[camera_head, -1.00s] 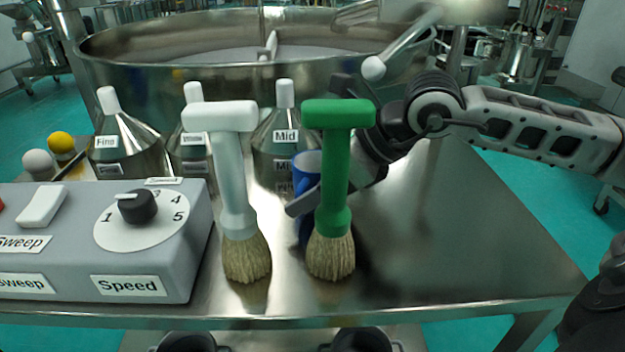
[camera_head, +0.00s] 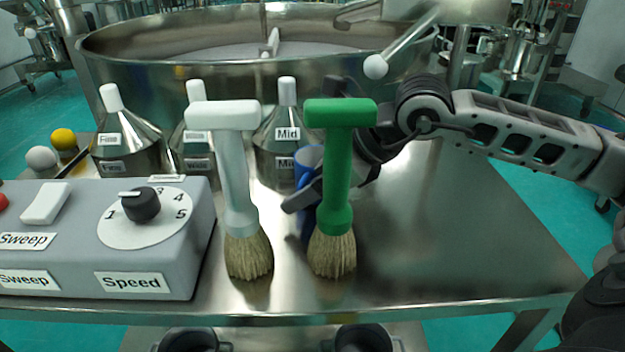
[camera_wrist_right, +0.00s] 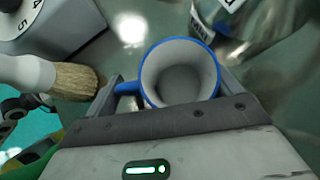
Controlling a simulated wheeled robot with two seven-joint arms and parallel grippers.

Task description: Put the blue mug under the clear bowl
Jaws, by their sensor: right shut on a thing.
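The blue mug (camera_head: 309,160) stands behind the green-handled brush in the head view, which hides much of it. In the right wrist view the mug (camera_wrist_right: 180,72) shows its blue rim and pale inside, with its handle toward the left finger. My right gripper (camera_wrist_right: 170,90) is shut on the mug, a finger on each side. In the head view the gripper (camera_head: 303,198) is partly hidden by the green brush. I cannot tell whether the mug touches the table. No clear bowl can be made out. My left gripper is not in view.
A white brush (camera_head: 238,180) and a green brush (camera_head: 338,180) stand upright in front of the mug. A grey control box (camera_head: 100,240) is at left. Several metal funnel-topped containers (camera_head: 125,145) and the big sieve (camera_head: 150,75) are behind. The table's right side (camera_head: 460,230) is clear.

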